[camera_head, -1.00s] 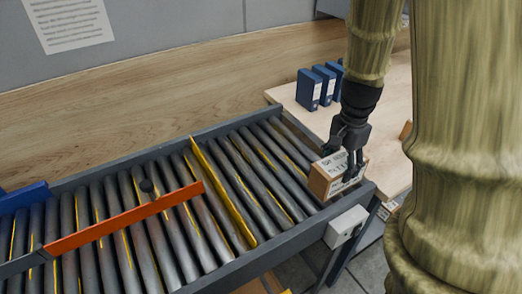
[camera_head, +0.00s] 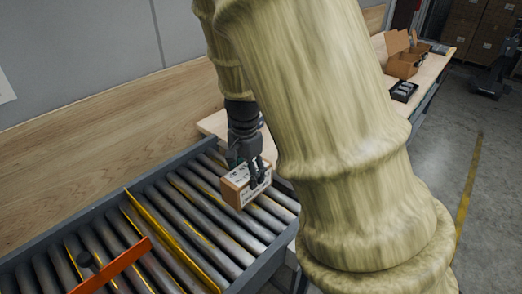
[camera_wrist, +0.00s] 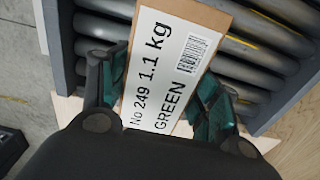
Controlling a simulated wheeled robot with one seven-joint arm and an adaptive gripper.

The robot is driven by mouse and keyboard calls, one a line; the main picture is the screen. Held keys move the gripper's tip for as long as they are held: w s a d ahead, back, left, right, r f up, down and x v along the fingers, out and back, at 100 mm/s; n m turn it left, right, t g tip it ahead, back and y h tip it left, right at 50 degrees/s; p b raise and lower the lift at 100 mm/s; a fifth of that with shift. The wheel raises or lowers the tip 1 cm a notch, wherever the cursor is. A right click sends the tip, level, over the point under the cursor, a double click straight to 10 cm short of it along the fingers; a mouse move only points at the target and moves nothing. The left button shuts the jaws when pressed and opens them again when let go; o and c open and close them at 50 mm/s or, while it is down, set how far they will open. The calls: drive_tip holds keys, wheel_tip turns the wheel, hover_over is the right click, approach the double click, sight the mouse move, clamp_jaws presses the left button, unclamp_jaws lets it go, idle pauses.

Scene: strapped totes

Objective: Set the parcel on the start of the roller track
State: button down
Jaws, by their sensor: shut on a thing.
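The parcel is a small brown box (camera_head: 234,194) with a white label. In the wrist view, the parcel's label (camera_wrist: 170,65) reads "No 249 1.1 kg GREEN". My gripper (camera_head: 258,179) is shut on the parcel, with one teal-padded finger on each side in the wrist view (camera_wrist: 162,92). The parcel is over the right end of the roller track (camera_head: 182,210), around the middle of its width. I cannot tell whether its underside touches the rollers. My arm hides part of the track's right end.
A yellow bar (camera_head: 172,240) crosses the rollers left of the parcel. A wooden bench (camera_head: 440,58) at the back right bears an open carton (camera_head: 402,60) and a black tray (camera_head: 404,92).

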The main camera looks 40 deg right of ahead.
drive_tip(key=shift+w+a+f+p, duration=0.55)
drive_tip(key=shift+w+f, duration=0.15)
drive_tip(key=shift+w, duration=0.55)
drive_tip(key=shift+w+a+f+p, duration=0.4)
drive_tip(key=shift+w+a+f, duration=0.25)
drive_tip(key=shift+w, duration=0.55)
drive_tip(key=shift+w+a+f+p, duration=0.5)
drive_tip(key=shift+w+f, duration=0.25)
drive_tip(key=shift+w, duration=0.5)
drive_tip(key=shift+f, duration=0.1)
drive_tip(key=shift+c, duration=1.8)
unclamp_jaws()
wheel_tip(320, 180, up, 12)
drive_tip(key=b, duration=0.1)
drive_tip(key=shift+b, duration=0.3)
